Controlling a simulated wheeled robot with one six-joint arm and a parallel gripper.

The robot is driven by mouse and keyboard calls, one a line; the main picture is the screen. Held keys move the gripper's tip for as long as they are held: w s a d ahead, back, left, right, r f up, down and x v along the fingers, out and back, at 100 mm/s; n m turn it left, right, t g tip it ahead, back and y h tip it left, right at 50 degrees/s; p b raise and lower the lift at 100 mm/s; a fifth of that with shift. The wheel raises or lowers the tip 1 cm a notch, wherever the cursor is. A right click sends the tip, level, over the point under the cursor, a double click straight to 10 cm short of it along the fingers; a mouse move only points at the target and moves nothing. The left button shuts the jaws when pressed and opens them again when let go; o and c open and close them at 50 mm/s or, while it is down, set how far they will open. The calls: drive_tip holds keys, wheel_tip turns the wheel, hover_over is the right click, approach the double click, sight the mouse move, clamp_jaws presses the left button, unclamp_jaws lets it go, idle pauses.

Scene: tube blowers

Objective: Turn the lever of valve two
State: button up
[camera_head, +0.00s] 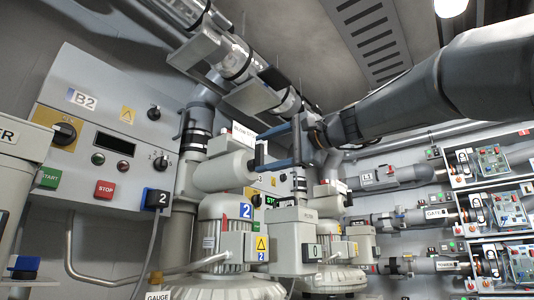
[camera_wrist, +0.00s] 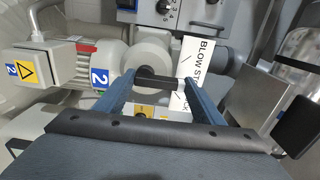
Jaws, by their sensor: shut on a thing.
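My gripper (camera_head: 261,150) reaches in from the right on my grey arm, with its two blue fingers beside the pipe above motor 2. In the wrist view my gripper (camera_wrist: 156,84) is shut on a short black lever (camera_wrist: 155,83), which lies crosswise between the fingertips.
Motor 2 (camera_head: 222,232), with a blue "2" label, stands below. Control panel B2 (camera_head: 115,120) is at left. A clear pipe section (camera_head: 232,60) runs overhead close to the arm. Gate units (camera_head: 490,210) line the right wall.

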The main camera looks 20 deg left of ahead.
drive_tip(key=o, duration=1.1)
drive_tip(key=shift+c, duration=0.2)
drive_tip(key=b+v, duration=0.2)
drive_tip(key=v, duration=0.5)
drive_tip(key=shift+s+d, duration=0.2)
drive_tip(key=shift+d, duration=0.15)
